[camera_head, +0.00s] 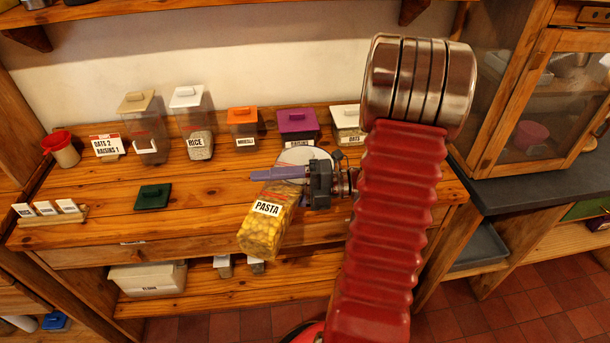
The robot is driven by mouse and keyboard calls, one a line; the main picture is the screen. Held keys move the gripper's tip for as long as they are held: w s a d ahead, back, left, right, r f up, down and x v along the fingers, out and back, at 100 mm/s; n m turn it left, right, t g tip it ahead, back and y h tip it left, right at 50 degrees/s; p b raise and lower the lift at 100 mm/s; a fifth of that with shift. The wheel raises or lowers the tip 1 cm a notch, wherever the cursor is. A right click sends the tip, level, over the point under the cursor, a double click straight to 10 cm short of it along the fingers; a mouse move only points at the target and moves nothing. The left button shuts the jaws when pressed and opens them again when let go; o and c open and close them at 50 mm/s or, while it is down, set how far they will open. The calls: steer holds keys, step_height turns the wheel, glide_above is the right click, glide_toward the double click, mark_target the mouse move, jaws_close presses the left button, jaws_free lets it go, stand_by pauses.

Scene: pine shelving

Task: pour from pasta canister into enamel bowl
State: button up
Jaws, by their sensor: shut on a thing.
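The pasta canister (262,232) is clear, with a white PASTA label and yellow pasta in its lower part. It hangs tilted in front of the shelf's front edge, its base toward the lower left. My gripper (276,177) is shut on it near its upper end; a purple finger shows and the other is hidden. A round white thing, likely the enamel bowl (305,154), stands on the shelf behind my gripper, which covers its lower part. I cannot see into it. A green lid (152,197) lies on the shelf to the left.
Along the back stand a tan-lidded canister (138,102), a rice canister (194,135), an orange-lidded one (242,117), a purple-lidded one (297,122) and an oats canister (348,120). A recipe card (107,145), red cup (64,150) and label rack (48,212) are left. Front-centre shelf is clear.

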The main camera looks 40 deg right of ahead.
steer(key=shift+w+d+r+m+y, duration=0.15)
steer(key=shift+d+r+m, duration=0.1)
steer(key=shift+r+m, duration=0.35)
steer(key=shift+w+d+r+m+y, duration=0.1)
steer(key=shift+d+r+m+y, duration=0.1)
steer(key=shift+r+m, duration=0.4)
stand_by(2.5)
steer(key=shift+s+a+f+n, duration=0.15)
steer(key=shift+a+f+n, duration=0.05)
steer(key=shift+f+n, duration=0.35)
steer(key=shift+s+a+f+n, duration=0.1)
steer(key=shift+a+f+n, duration=0.1)
steer(key=shift+f+n, duration=0.3)
steer(key=n, duration=0.1)
steer(key=a+n+h, duration=0.1)
steer(key=n, duration=0.1)
steer(key=f+n+h, duration=0.1)
steer(key=shift+s+a+g+h, duration=0.15)
steer(key=shift+s+g+h, duration=0.1)
steer(key=shift+s+g, duration=0.15)
steer(key=shift+r+n, duration=0.15)
steer(key=shift+n, duration=0.1)
